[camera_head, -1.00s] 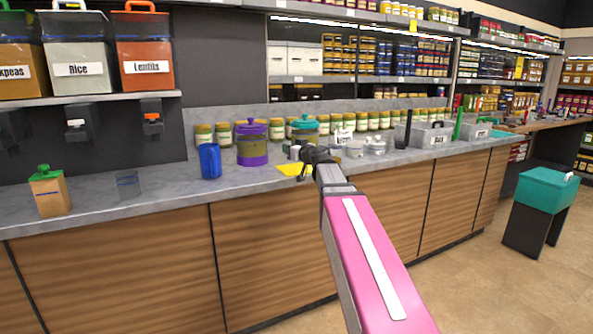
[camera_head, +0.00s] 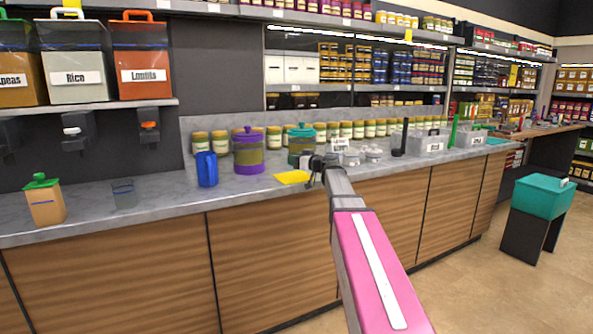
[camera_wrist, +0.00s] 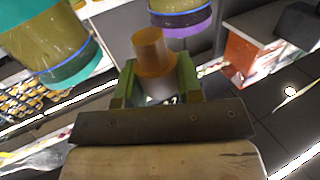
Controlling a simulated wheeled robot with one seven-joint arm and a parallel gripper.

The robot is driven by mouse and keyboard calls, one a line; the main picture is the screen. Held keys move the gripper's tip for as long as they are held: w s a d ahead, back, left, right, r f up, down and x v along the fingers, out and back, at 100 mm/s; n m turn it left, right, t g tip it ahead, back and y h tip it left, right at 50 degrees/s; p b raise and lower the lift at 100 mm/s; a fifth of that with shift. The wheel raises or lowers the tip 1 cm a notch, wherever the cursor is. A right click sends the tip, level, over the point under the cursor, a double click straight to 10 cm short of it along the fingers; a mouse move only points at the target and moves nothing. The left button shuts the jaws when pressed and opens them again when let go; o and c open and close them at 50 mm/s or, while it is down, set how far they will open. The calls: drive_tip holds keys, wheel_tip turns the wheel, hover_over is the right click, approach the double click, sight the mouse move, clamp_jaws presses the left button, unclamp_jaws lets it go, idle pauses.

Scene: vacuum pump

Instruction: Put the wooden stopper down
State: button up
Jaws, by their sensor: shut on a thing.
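The wooden stopper (camera_wrist: 152,52) is a tan-orange tapered cylinder in the middle of the wrist view. My gripper (camera_wrist: 156,76) is shut on it, with a green finger on each side. In the head view my gripper (camera_head: 314,166) is over the counter (camera_head: 262,190), near its front edge. It is just right of a yellow sheet (camera_head: 292,177) and in front of the teal-lidded jar (camera_head: 301,137). I cannot make out the stopper in the head view, and its height above the counter is unclear.
A purple-lidded jar (camera_head: 249,150) and blue cup (camera_head: 206,169) stand left of my gripper. A clear glass (camera_head: 123,193) and green-topped box (camera_head: 45,199) are farther left. Small lidded pots (camera_head: 373,154) stand right. Counter between the blue cup and glass is clear.

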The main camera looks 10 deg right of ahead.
drive_tip(key=shift+w+d+f, duration=0.25)
drive_tip(key=shift+w+f, duration=0.1)
drive_tip(key=shift+w, duration=0.05)
drive_tip(key=shift+f, duration=1.95)
drive_tip(key=o, duration=0.9)
